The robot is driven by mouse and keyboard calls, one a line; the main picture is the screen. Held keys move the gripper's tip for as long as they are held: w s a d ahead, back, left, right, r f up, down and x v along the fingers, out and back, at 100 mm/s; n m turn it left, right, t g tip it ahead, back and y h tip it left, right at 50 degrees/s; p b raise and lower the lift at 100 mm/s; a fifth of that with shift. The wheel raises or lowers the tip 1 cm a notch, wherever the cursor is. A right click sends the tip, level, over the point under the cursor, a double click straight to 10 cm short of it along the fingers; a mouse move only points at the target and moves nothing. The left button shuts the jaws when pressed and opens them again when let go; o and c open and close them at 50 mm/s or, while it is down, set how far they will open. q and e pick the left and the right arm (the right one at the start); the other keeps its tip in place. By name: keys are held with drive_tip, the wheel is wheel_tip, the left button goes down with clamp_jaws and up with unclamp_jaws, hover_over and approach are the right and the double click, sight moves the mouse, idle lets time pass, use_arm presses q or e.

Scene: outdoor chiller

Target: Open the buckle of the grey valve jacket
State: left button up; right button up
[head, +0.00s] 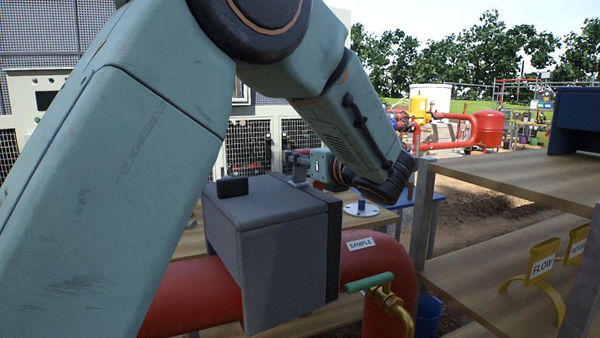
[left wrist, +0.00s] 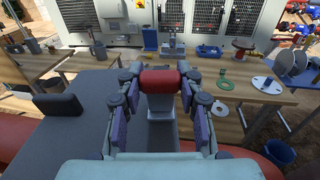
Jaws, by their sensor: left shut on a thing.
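The grey valve jacket (head: 270,248) sits around the red pipe (head: 185,297). A black block (head: 232,186), apparently its buckle, lies on top at the jacket's left side. In the left wrist view the jacket (left wrist: 62,148) fills the lower left, with the black block (left wrist: 59,104) on it. My left gripper (head: 297,160) is beyond the jacket, partly hidden by it. In the left wrist view the gripper (left wrist: 160,80) is shut on a red cylindrical piece (left wrist: 160,75), apart from the black block. My right gripper is not in view.
A brass tap with a green handle (head: 369,282) stands right of the jacket. Wooden shelves (head: 480,265) with yellow FLOW tags (head: 542,262) stand at the right. A workbench (left wrist: 240,88) with discs and fittings lies beyond the gripper. A blue bucket (left wrist: 279,152) is below.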

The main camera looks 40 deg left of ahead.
use_arm(q)
drive_tip(key=shift+s+d+y+b, duration=0.1)
drive_tip(key=shift+d+y+b, duration=0.15)
drive_tip(key=shift+y+b, duration=0.4)
drive_tip(key=shift+t, duration=0.3)
drive_tip(key=o, duration=1.2)
drive_tip(key=v, duration=0.6)
drive_tip(key=shift+d+r, duration=0.1)
drive_tip(key=shift+s+d, duration=0.25)
drive_tip(key=shift+d, duration=0.3)
drive_tip(key=shift+d+f, duration=0.1)
drive_tip(key=shift+f, duration=0.1)
